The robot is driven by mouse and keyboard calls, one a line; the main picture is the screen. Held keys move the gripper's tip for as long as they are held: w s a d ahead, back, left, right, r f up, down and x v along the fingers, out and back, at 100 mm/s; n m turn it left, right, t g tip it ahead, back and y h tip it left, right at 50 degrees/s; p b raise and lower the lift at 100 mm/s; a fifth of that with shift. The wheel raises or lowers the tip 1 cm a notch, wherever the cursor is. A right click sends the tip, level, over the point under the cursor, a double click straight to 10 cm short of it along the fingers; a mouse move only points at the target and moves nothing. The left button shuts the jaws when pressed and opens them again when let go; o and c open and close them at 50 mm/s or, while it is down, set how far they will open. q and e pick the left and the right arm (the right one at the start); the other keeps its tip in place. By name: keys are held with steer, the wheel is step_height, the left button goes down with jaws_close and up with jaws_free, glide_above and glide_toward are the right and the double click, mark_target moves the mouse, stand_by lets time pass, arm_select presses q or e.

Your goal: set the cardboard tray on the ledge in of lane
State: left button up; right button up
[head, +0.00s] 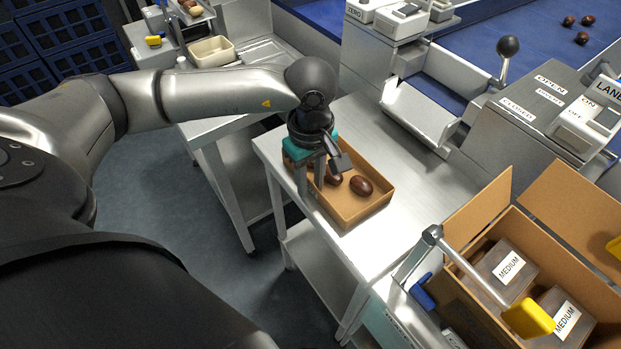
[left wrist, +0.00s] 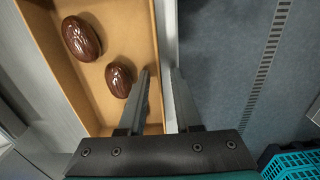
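The brown cardboard tray (head: 349,222) stands on the near left part of the steel table, with a few dark dates in it, such as one date (head: 361,185). My left gripper (head: 311,180) points down at the tray's left wall, with one finger inside and one outside. In the left wrist view the gripper (left wrist: 161,85) straddles the tray wall (left wrist: 155,50), and a gap shows between the fingers. Two dates (left wrist: 81,38) show beside the inner finger. My right gripper is not in view. I cannot tell which surface is the named ledge.
A metal chute (head: 420,112) stands behind the table, below the blue belt (head: 490,50). A machine with a lever and OPEN/CLOSED labels (head: 535,95) is at the right. An open carton (head: 475,215) with MEDIUM packs stands front right. The table's middle (head: 410,190) is clear.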

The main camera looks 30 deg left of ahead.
arm_select(q)
steer(key=shift+r, duration=0.2)
step_height(320, 180, up, 12)
steer(key=p, duration=0.2)
